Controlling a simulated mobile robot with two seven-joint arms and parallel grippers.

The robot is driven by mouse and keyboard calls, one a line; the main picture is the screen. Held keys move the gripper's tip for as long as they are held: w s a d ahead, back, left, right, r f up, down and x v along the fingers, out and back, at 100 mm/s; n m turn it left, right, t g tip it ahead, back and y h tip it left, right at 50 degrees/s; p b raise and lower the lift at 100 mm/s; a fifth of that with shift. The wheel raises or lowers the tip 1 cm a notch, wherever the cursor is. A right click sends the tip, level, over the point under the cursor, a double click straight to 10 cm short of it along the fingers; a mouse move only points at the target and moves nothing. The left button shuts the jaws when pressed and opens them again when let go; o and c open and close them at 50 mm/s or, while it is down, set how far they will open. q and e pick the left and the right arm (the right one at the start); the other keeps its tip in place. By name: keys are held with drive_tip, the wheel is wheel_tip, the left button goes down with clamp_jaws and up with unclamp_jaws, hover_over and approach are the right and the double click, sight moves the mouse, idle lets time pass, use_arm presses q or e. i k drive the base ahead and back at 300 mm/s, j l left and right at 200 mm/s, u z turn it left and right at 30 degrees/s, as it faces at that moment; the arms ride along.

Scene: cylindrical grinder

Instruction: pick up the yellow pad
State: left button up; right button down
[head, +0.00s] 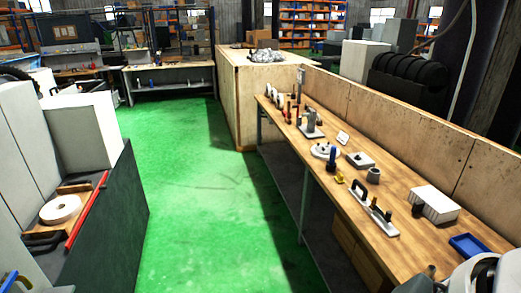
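A small yellow object (340,178) lies near the front edge of the long wooden bench (405,195) on the right. It is the only small yellow thing I make out on the bench, and it is too small to tell whether it is the pad. It sits beside a dark blue upright handle and in front of a round light plate (325,151). Neither of my grippers shows in the head view. A grey and black rounded part cuts into the bottom right corner.
The bench also carries a grey plate with a black handle (372,210), a white block (434,204), a blue tray (468,246) and several small tools. A wooden panel (400,125) backs it. Green floor (195,190) is open between the bench and the grey machine at left.

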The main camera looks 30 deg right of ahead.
sight(340, 178)
drive_tip(key=z, duration=1.7)
drive_tip(key=u, duration=3.25)
drive_tip(key=z, duration=3.25)
drive_tip(key=i+j+z, duration=0.4)
drive_tip(key=i, duration=0.4)
drive_tip(key=i+j+z, duration=0.4)
drive_tip(key=i+j, duration=0.25)
drive_tip(key=i+j+z, duration=0.4)
drive_tip(key=i+j, duration=0.25)
drive_tip(key=j, duration=0.2)
